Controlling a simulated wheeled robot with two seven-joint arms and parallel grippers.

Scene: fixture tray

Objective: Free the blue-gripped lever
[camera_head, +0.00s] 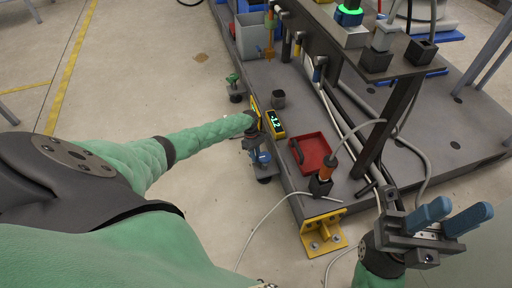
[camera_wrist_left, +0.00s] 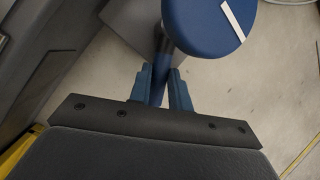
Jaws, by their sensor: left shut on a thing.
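In the left wrist view, the blue-gripped lever (camera_wrist_left: 205,22) shows as a round dark blue head with a white stripe and a narrow stem below it. My left gripper (camera_wrist_left: 161,78) has its two blue fingers shut on the stem. In the head view, my left gripper (camera_head: 261,156) is at the left edge of the grey fixture table (camera_head: 288,182), low beside it. The lever is small there and hard to tell from the fingers. My right gripper (camera_head: 450,217) is at the lower right, its blue fingers spread apart and empty.
A similar green-topped fitting (camera_head: 233,80) stands farther along the table edge. A yellow display box (camera_head: 275,123), dark cup (camera_head: 278,99) and red tray (camera_head: 318,150) lie close to my left gripper. A yellow bracket (camera_head: 323,233) is at the near corner. The floor left is clear.

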